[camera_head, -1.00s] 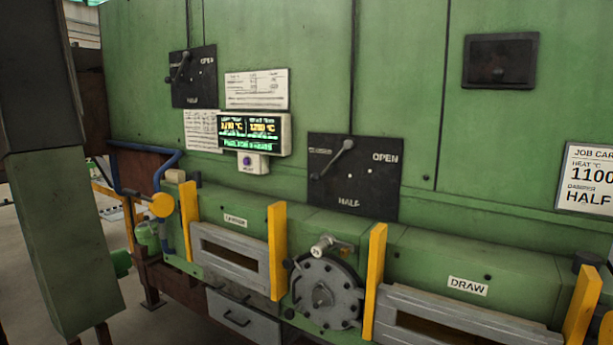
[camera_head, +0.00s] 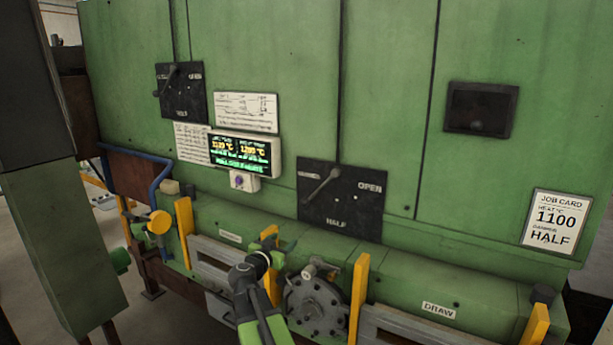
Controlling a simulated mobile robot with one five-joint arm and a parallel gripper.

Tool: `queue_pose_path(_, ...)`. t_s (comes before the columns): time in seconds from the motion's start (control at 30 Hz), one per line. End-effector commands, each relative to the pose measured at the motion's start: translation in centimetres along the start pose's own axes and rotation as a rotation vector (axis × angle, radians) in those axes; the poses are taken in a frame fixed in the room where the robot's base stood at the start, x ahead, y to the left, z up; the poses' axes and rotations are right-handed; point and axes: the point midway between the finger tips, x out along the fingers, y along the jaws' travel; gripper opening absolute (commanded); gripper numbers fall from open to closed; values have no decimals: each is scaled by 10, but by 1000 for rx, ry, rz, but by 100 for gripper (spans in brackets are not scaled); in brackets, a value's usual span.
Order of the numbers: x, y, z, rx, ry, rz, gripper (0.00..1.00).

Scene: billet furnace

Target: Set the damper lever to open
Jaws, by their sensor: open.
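A dark damper plate (camera_head: 353,222) is on the green furnace wall near the middle of the view. It is marked OPEN at right and HALF at bottom; the left label is partly covered and hard to read. Its grey lever (camera_head: 320,187) slants from upper right to lower left, its lower-left end away from OPEN. A smaller, similar plate (camera_head: 184,98) with a lever is at upper left. My gripper (camera_head: 277,246) is open, below and left of the larger plate, apart from its lever. Its jaws are small and partly hidden in this view.
The job card (camera_head: 556,220) at right reads HALF. The wall around the lever is clear.

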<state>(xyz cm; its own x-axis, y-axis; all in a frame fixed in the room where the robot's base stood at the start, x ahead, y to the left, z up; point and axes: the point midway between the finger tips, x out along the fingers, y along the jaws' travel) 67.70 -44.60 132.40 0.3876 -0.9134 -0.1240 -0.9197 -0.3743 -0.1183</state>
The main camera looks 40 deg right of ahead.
Motion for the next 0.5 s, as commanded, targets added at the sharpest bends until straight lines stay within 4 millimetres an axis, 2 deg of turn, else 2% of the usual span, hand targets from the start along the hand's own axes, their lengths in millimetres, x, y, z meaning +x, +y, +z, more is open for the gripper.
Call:
queue_pose_path(0.03, 9, 0, -36, 27, 47, -17, 55)
queue_pose_path(0.1, 16, 0, -53, 54, 91, -42, 55)
queue_pose_path(0.2, 20, 0, -61, 70, 116, -61, 55)
queue_pose_path(0.37, 25, 0, -59, 72, 118, -61, 55)
queue_pose_path(0.5, 49, -2, -62, 72, 118, -59, 55)
